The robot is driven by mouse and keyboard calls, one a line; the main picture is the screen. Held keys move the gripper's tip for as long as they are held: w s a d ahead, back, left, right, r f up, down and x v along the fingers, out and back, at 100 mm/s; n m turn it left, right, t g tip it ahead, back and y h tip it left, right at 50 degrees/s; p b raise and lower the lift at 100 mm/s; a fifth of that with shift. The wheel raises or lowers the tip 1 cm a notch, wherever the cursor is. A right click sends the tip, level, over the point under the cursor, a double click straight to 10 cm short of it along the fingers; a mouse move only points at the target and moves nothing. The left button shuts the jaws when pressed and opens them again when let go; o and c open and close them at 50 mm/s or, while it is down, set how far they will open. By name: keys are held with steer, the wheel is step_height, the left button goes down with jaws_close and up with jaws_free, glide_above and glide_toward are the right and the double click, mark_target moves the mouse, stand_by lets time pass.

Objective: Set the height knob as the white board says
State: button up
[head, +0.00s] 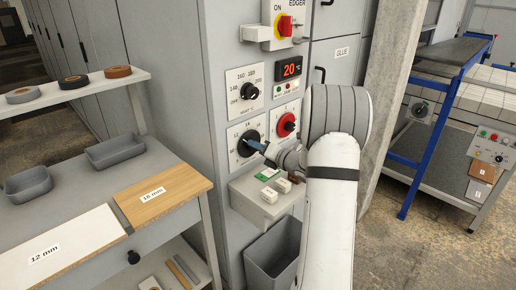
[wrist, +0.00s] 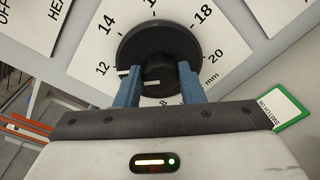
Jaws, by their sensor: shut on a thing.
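The height knob (head: 246,143) is the black dial on the lower left of the grey machine's panel. It also shows in the wrist view (wrist: 158,35), on a white scale (wrist: 228,40) marked in mm. My gripper (wrist: 158,78) is shut on the knob's raised middle grip, a blue finger on each side. A white mark on the knob's left rim points close to the 12. The white board (head: 75,249) lies on the bench at lower left, labelled "12 mm".
A heat knob (head: 249,92), a red knob (head: 286,125) and a display (head: 288,69) reading 20 are close by. Grey trays (head: 114,150) stand on the bench. A concrete pillar (head: 386,90) rises at right.

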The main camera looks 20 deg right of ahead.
steer(key=o, duration=0.7)
steer(key=shift+s+a+f, duration=0.1)
steer(key=shift+f, duration=0.15)
steer(key=shift+c, duration=0.2)
steer(key=o, duration=0.3)
steer(key=shift+r, duration=0.15)
steer(key=shift+o, duration=0.2)
steer(key=v, duration=0.7)
steer(key=shift+s+d, duration=0.2)
steer(key=shift+s, duration=0.1)
steer(key=shift+a, duration=0.1)
